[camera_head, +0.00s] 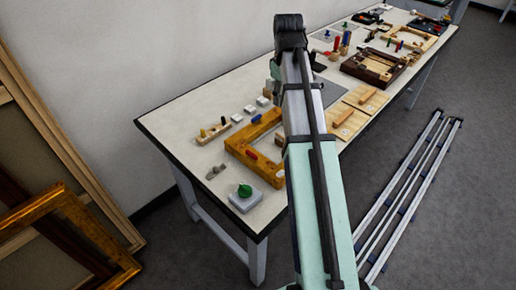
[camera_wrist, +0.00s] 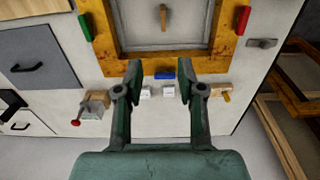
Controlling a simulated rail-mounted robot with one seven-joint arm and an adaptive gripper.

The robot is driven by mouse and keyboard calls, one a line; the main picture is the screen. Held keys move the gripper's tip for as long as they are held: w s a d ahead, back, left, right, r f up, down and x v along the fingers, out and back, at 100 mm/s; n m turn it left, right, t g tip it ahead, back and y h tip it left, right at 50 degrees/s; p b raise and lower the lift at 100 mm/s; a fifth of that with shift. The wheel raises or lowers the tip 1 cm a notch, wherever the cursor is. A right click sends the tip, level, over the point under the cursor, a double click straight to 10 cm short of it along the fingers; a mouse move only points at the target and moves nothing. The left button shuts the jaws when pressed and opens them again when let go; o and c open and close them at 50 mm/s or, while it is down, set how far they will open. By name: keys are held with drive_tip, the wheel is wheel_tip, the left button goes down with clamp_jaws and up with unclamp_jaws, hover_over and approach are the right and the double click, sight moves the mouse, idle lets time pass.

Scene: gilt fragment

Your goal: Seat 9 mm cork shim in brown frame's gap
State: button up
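The dark brown frame (camera_head: 358,68) lies flat farther along the bench in the head view, with light wood pieces inside it. A gap in it cannot be made out at this size. Two pale boards (camera_head: 352,129) in front of it each bear a tan block (camera_head: 342,117); I cannot tell whether any piece is the 9 mm cork shim. In the wrist view my gripper (camera_wrist: 159,66) is open and empty, its fingers apart over the near side of a golden-brown frame (camera_wrist: 228,42). My arm hides the gripper in the head view.
Near the golden frame (camera_head: 240,141) are a blue clamp (camera_wrist: 163,75), several small white blocks (camera_wrist: 168,91), a peg rack (camera_head: 212,132) and a grey box with a green knob (camera_head: 245,190). Gilt frames (camera_head: 80,235) lean at left. Rails lie on the floor at right.

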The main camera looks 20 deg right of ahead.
drive_tip(key=p, duration=0.3)
approach(280, 136)
drive_tip(key=f, duration=0.2)
drive_tip(key=w+f, duration=0.1)
drive_tip(key=f, duration=0.2)
drive_tip(key=shift+d+f, duration=0.15)
drive_tip(key=shift+d, duration=0.05)
drive_tip(key=shift+s+a+f+p, duration=0.15)
drive_tip(key=shift+f+p, duration=0.2)
drive_tip(key=shift+f, duration=1)
drive_tip(key=shift+s+f+p, duration=0.15)
drive_tip(key=shift+f+p, duration=0.2)
drive_tip(key=shift+f, duration=1)
clamp_jaws()
